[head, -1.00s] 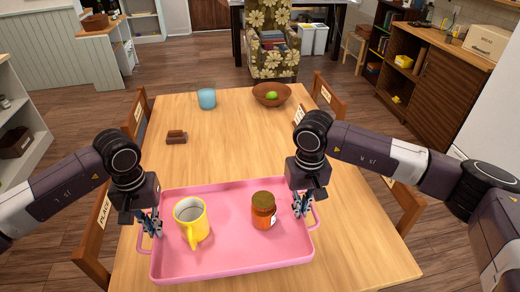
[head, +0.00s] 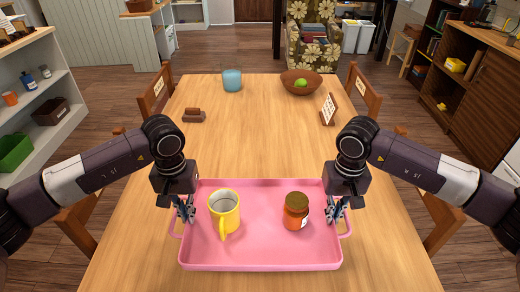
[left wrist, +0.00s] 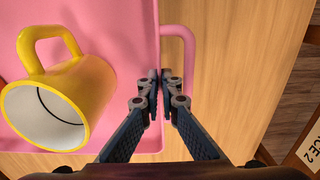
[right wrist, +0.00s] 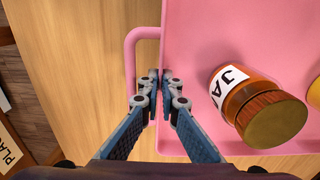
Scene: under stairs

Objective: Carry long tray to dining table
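The long pink tray (head: 262,254) is level over the near end of the wooden dining table (head: 250,130). I cannot tell whether it touches the tabletop. A yellow mug (head: 224,214) stands on its left half and a jar with a brown lid (head: 296,212) on its right half. My left gripper (head: 184,212) is shut on the tray's left side wall by the handle; the fingertips (left wrist: 158,76) pinch the rim. My right gripper (head: 338,212) is shut the same way on the right wall, with its fingertips (right wrist: 160,76) beside that handle.
At the table's far end are a blue cup (head: 232,80), a brown bowl (head: 300,84) with a green fruit, a small brown object (head: 194,116) and a place sign (head: 328,109). Chairs line both sides. The table's middle is clear. Shelves (head: 45,80) stand at left.

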